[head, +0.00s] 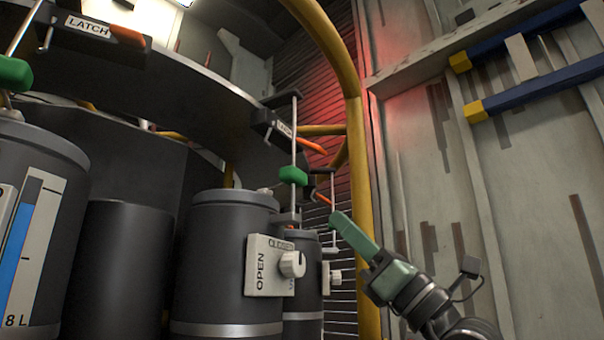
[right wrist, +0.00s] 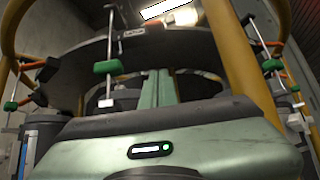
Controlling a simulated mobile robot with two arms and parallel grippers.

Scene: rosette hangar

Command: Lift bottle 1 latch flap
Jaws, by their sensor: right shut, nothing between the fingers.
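Several dark bottles stand under a curved dark rack; no bottle number is readable. The middle bottle (head: 220,255) has a latch (head: 284,129) above it with an orange flap (head: 310,146) sticking out to the right. A nearer latch (head: 88,27) at top left has its own orange flap (head: 128,36). A smaller orange flap (head: 323,198) shows farther back, just above my right gripper's tip. My right gripper (head: 343,222) is shut and empty, pointing up and left. In the right wrist view its green fingers (right wrist: 158,90) stand together, with an orange flap (right wrist: 33,65) at left.
A white valve box (head: 268,265) with a knob faces out on the middle bottle. Metal rods with green grips (head: 293,175) hang beside the bottles. A yellow post (head: 357,130) rises behind my right gripper. Blue and yellow bars (head: 530,88) jut from the right wall.

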